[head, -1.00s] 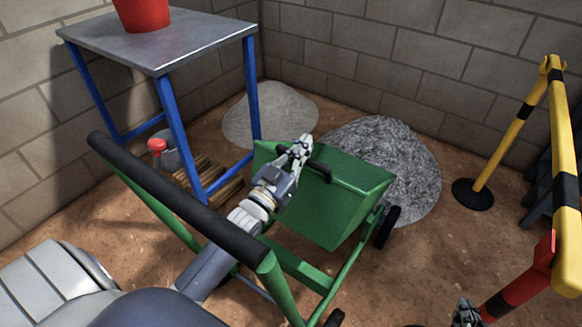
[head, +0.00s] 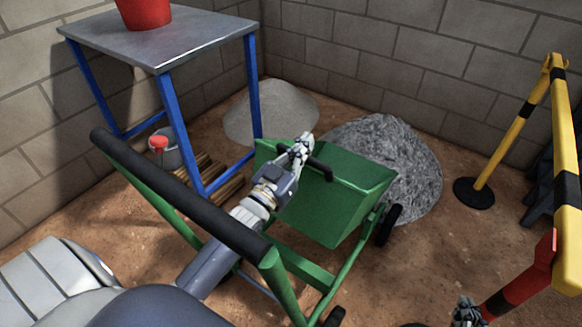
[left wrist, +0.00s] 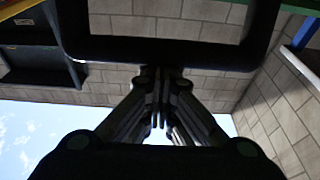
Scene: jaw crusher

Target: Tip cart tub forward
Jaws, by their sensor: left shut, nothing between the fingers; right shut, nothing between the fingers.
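The green cart tub (head: 335,205) sits in the cart's green frame, its handle side turned up toward me and its inside hidden. A black handle (head: 320,170) stands out from that side. My right gripper (head: 466,308) is shut at the bottom edge, well away from the tub.
A grey gravel pile (head: 405,165) lies beyond the tub. A blue-legged table (head: 185,40) with a red bucket (head: 143,12) stands left. A yellow-black barrier (head: 566,150) stands right. Block walls close the back.

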